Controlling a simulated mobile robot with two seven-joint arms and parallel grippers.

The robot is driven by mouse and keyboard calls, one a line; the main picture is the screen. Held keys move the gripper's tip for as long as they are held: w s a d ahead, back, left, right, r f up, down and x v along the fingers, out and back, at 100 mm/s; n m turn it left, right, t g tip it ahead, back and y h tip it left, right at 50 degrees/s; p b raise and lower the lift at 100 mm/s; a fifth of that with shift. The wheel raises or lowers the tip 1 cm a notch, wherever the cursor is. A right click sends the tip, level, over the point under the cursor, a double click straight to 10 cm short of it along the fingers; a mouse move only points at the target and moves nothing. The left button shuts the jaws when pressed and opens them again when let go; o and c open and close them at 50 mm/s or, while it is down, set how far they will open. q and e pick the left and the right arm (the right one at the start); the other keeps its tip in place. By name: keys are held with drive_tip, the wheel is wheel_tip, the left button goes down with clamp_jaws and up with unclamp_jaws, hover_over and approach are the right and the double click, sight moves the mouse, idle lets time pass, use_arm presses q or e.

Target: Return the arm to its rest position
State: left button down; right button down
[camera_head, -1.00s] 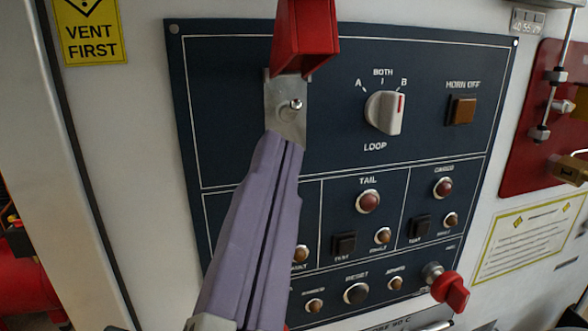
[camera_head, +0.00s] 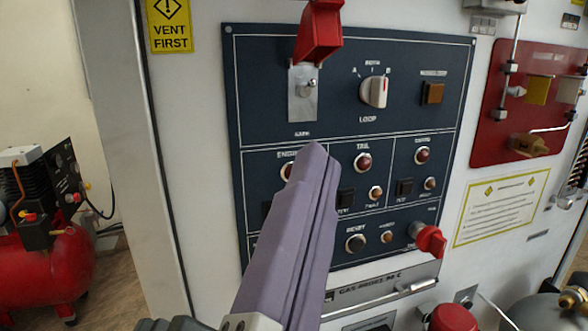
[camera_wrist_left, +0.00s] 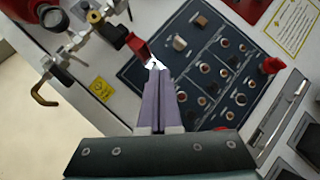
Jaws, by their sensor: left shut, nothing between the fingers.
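My left gripper (camera_head: 312,150) is shut and empty, with its long purple-grey fingers together. In the head view it stands in front of the dark blue control panel (camera_head: 262,90), with its tips below the metal switch plate (camera_head: 303,105) under the raised red guard (camera_head: 319,35). It hides part of the engine section of the panel. My right gripper is not in view.
A white loop knob (camera_head: 375,92) and a red knob (camera_head: 431,240) stick out of the panel. A red plate (camera_head: 490,140) with a padlock (camera_head: 528,145) is at the right. A red compressor (camera_head: 45,270) stands on the floor at the left, where there is open room.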

use_arm(q)
drive_tip(key=s+a+f+m+g+y+p, duration=0.3)
drive_tip(key=s+a+m+g+p, duration=0.35)
drive_tip(key=a+m+g, duration=0.5)
drive_tip(key=s+a+f+m+g+y+p, duration=0.2)
drive_tip(key=s+a+m+g+p, duration=0.5)
drive_tip(key=m, duration=0.7)
wheel_tip(320, 180, up, 37)
drive_tip(key=p, duration=3.8)
drive_tip(key=shift+a+y, duration=0.3)
drive_tip(key=shift+w+t, duration=0.1)
drive_tip(key=shift+t, duration=0.15)
